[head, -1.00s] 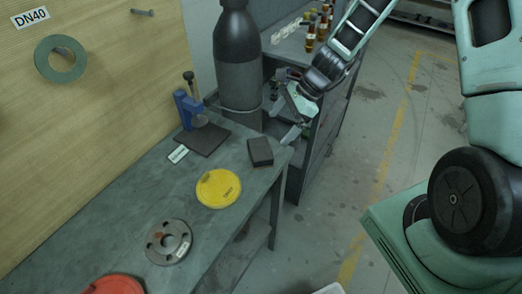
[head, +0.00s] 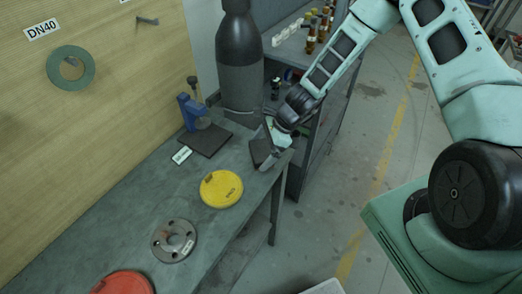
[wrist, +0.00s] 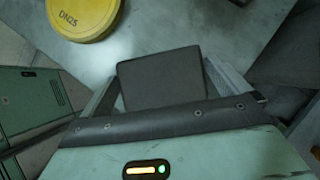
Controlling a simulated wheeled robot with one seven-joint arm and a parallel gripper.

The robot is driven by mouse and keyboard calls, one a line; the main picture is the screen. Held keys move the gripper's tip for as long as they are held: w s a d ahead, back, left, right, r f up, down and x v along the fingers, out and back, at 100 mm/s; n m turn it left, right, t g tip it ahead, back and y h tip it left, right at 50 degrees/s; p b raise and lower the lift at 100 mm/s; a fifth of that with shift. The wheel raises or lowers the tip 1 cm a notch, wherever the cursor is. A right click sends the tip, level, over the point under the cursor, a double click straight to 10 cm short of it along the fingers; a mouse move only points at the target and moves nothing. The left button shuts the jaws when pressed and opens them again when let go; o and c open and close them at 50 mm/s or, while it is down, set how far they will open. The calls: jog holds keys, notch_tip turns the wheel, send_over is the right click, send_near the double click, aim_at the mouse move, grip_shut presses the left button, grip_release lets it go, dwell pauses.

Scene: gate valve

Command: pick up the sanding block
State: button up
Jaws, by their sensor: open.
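The sanding block (head: 259,151) is a dark rectangular block lying on the grey bench near its far right corner. In the head view my gripper partly hides it. In the wrist view the block (wrist: 161,78) shows at the middle, between my gripper's two fingers, its near end hidden by the gripper's edge. My gripper (head: 267,146) is open, with its fingers down at the block; I cannot tell whether either finger touches it.
A yellow DN25 disc (head: 221,189), a grey flange (head: 174,241) and a red disc (head: 124,283) lie along the bench (head: 112,217). A blue tool on a dark plate (head: 204,140) stands behind. A dark gas cylinder (head: 240,75) and a shelf unit (head: 312,140) are close beyond the block.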

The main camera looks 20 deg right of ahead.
aim_at(261, 150)
jog(key=shift+a+f, duration=0.15)
jog(key=shift+f, duration=0.15)
jog(key=c, duration=0.9)
jog(key=shift+r, duration=0.1)
jog(key=shift+r+b, duration=1.1)
jog(key=shift+r, duration=3.85)
jog(key=o, duration=0.4)
jog(key=shift+c, duration=0.5)
